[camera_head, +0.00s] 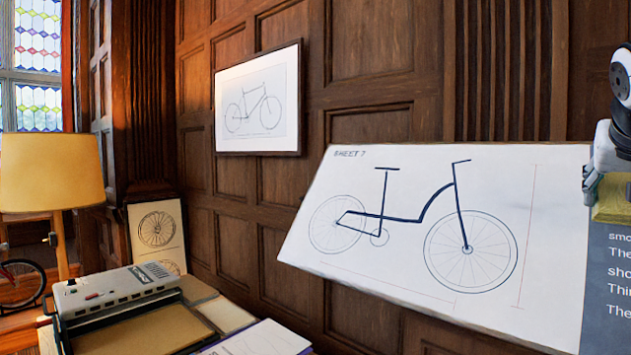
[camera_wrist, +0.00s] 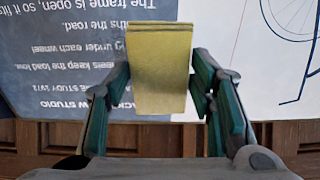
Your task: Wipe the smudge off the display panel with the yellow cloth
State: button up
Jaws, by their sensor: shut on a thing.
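The display panel (camera_head: 400,275) is a tilted white board headed "SHEET 7" with a bicycle drawing and a dark blue text strip on its right. It shows upside down in the wrist view (camera_wrist: 218,50). My gripper (camera_head: 605,165) is at the panel's upper right edge in the head view, partly cut off by the frame. It is shut on the yellow cloth (camera_head: 612,200). In the wrist view the cloth (camera_wrist: 160,75) sits between my fingers (camera_wrist: 158,95), over the border of blue strip and white sheet. Contact with the panel is unclear.
A framed bicycle drawing (camera_head: 260,100) hangs on the wood-panelled wall. At lower left are a grey machine (camera_head: 115,290), papers (camera_head: 262,340) and a lamp (camera_head: 50,170). A wheel drawing (camera_head: 157,235) leans behind. The space before the white sheet is clear.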

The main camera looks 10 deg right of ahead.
jog(key=b+x, duration=0.1)
jog(key=x, duration=0.5)
jog(key=shift+w+d+f+b, duration=0.2)
jog(key=shift+d+f+b, duration=0.1)
jog(key=shift+b, duration=0.1)
jog(key=shift+x, duration=1)
dwell(1.0)
jog(key=shift+s+d+r+p, duration=0.1)
jog(key=shift+s+d+p, duration=0.4)
jog(key=shift+s+p, duration=0.15)
jog(key=shift+s+d+r+p, duration=0.1)
jog(key=shift+s+d+p, duration=0.4)
jog(key=shift+s, duration=0.25)
jog(key=shift+s+d+f+p, duration=0.2)
jog(key=shift+s+d+p, duration=1)
jog(key=shift+p, duration=0.45)
jog(key=shift+s+d+f+p, duration=0.15)
jog(key=shift+s+d+p, duration=1.1)
jog(key=shift+p, duration=1)
jog(key=shift+s, duration=0.15)
jog(key=shift+s+d+p, duration=1)
jog(key=shift+s+p, duration=0.3)
jog(key=shift+p, duration=1.05)
